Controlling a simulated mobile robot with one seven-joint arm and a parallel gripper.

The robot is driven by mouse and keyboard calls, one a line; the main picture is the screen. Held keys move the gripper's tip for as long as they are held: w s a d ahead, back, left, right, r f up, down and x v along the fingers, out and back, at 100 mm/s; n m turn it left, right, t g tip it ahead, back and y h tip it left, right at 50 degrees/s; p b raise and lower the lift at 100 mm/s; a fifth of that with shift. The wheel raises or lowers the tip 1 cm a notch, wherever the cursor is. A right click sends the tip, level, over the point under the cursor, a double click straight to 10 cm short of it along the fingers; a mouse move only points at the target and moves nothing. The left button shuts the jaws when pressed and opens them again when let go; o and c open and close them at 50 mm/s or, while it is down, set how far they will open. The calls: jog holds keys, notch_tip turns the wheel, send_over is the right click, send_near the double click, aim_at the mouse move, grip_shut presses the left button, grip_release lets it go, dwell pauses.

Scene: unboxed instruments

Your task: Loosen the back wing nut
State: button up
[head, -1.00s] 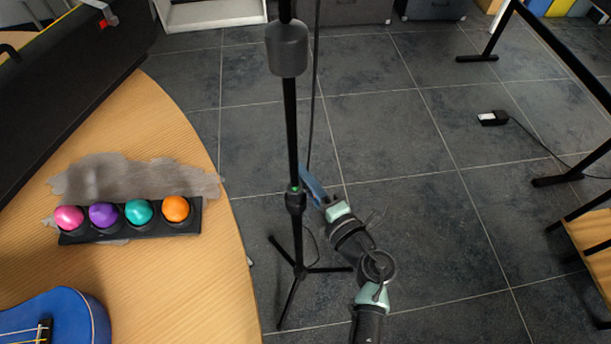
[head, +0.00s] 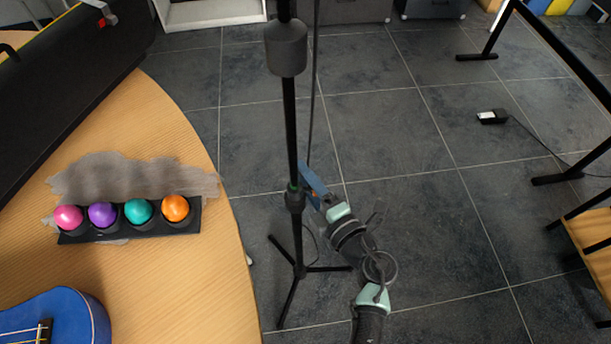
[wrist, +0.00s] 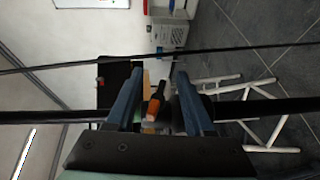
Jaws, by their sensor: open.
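A black upright stand (head: 291,130) with a tripod foot rises from the floor, with a dark collar (head: 296,199) partway up. My gripper (head: 309,179) has blue fingers and is at the right side of the pole, beside the collar. In the wrist view my gripper (wrist: 160,72) is open, with the pole (wrist: 50,117) running crosswise by the fingers. A dark piece with an orange end (wrist: 152,112) shows between the fingers, with gaps on both sides; it looks like a wing nut. I cannot tell whether it is the back one.
A wooden table (head: 215,290) at left holds a black rack with several coloured egg-like pieces (head: 139,211) and a blue ukulele (head: 60,312). A thin cable or rod (head: 313,100) hangs beside the pole. A pedal (head: 492,117) lies on open tiled floor at right.

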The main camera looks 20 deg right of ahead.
jog(key=s+d+r+p, duration=0.1)
jog(key=s, duration=1.1)
jog(key=shift+s+d+r+p, duration=0.2)
jog(key=shift+s+p, duration=0.05)
jog(key=shift+p, duration=0.15)
